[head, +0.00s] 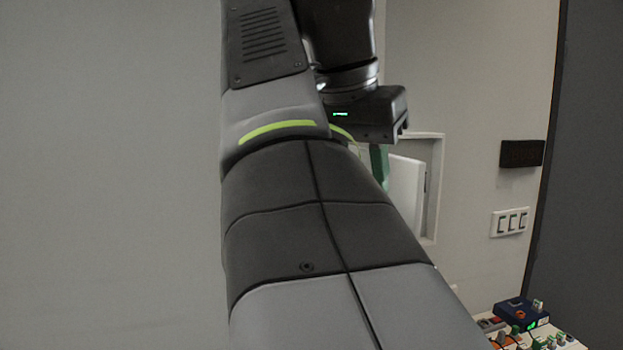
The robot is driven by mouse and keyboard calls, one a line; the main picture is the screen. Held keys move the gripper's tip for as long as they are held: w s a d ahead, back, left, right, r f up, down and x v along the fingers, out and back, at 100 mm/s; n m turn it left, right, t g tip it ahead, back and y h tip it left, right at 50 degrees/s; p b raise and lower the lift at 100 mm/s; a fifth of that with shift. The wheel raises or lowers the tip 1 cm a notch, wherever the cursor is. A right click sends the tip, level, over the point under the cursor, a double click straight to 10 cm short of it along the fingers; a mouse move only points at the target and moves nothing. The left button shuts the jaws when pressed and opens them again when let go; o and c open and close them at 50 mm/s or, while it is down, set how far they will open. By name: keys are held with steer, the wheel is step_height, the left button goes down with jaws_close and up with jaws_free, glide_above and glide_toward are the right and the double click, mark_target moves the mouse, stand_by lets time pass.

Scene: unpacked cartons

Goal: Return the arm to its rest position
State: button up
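My arm (310,220) fills the middle of the head view, with its grey and black links close to the camera. A dark end part with a small green light, which looks like the body of my gripper (370,115), shows behind the arm. Its fingers are hidden, so I cannot tell whether it is open or shut. A narrow green piece (380,165) shows just below it, partly covered by the arm. I cannot tell what it is or whether it is held.
A pale wall with a white-framed recess (431,188) stands behind. A dark box (522,153) and a white switch panel (510,221) are on the wall. A blue box (521,313) and several small green, white and orange items are at the lower right.

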steer(key=b+x, duration=0.1)
steer(key=x, duration=1.2)
steer(key=shift+f, duration=0.45)
steer(key=shift+d, duration=0.15)
